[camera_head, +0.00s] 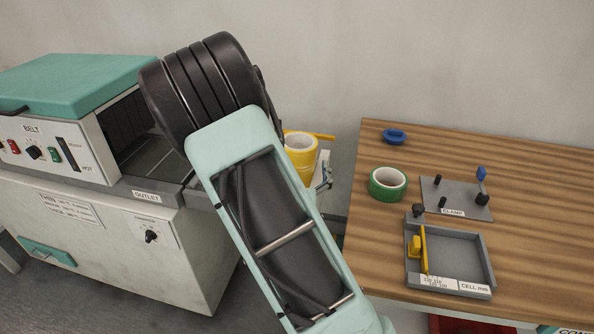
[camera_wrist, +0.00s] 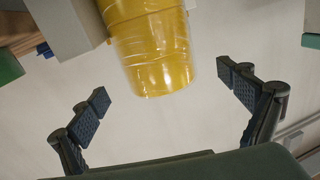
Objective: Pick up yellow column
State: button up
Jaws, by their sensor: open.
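The yellow column (camera_head: 301,155) looks like a glossy yellow cylinder with a pale open top. In the head view it stands behind my arm, which hides its left part. In the wrist view the yellow column (camera_wrist: 152,50) fills the upper middle, its lower end between and just above the fingertips. My gripper (camera_wrist: 164,87) is open and empty, with one dark ridged finger on each side and clear gaps to the column. In the head view my arm mostly hides the gripper.
A wooden table (camera_head: 460,140) at the right holds a green tape roll (camera_head: 388,184), a blue ring (camera_head: 395,135), a grey clamp plate (camera_head: 455,198) and a grey tray (camera_head: 478,262) with a yellow bar. A belt machine (camera_head: 90,130) with a teal lid stands at the left.

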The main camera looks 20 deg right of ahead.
aim_at(298, 139)
jog(key=shift+r+x, duration=0.1)
jog(key=shift+x, duration=1.7)
jog(key=shift+r+x, duration=0.15)
jog(key=shift+x, duration=1.6)
jog(key=shift+c, duration=0.7)
jog(key=shift+r, duration=0.1)
jog(key=c, duration=2.1)
